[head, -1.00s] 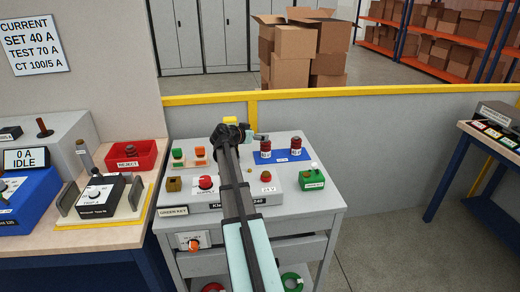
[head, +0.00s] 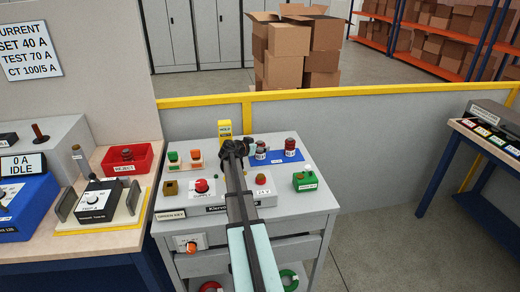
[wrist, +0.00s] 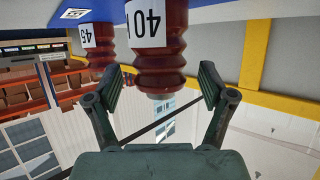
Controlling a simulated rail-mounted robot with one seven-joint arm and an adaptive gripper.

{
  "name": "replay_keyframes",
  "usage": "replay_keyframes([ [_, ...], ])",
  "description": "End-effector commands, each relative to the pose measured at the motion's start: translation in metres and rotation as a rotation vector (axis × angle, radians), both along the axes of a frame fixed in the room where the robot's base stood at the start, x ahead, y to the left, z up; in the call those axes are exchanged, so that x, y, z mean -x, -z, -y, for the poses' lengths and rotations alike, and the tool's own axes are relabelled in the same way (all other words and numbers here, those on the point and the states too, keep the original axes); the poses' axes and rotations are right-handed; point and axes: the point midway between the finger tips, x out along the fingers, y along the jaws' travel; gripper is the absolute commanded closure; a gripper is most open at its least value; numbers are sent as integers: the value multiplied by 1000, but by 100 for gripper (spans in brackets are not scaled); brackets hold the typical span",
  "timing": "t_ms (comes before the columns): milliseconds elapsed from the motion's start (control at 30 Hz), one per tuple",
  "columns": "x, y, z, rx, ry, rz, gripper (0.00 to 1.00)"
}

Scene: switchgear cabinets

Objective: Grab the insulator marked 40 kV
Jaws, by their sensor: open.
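The insulator marked 40 (wrist: 170,58) is dark red and ribbed, with a white label and a pale top end. It stands upright at the left of the blue mat (head: 292,158), and it shows in the head view (head: 261,153). A similar insulator marked 45 (wrist: 98,48) stands beside it, at the right in the head view (head: 290,148). My gripper (wrist: 162,84) is open. Its fingers are either side of the 40 insulator's top end in the wrist view, and I see no clear contact. In the head view my arm partly hides my gripper (head: 243,147).
A yellow block (head: 225,130) stands behind my gripper. Green and orange pieces (head: 184,156) are to its left, a green box (head: 305,181) to the right front. A red tray (head: 143,157) is on the left bench. A low wall with a yellow rail (head: 380,97) runs behind.

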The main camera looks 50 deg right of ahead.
Motion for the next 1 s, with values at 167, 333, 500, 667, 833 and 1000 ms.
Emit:
replay_keyframes([
  [167, -1, 4, 12, 0, 0, 0, 19],
  [333, 0, 5, 11, 0, -1, 0, 19],
  [500, 0, 5, 11, 0, -1, 0, 79],
  [667, 0, 4, 11, 1, -1, 0, 96],
  [833, 0, 4, 11, 1, 0, 0, 96],
  [1000, 0, 1, 11, 1, -1, 1, 96],
])
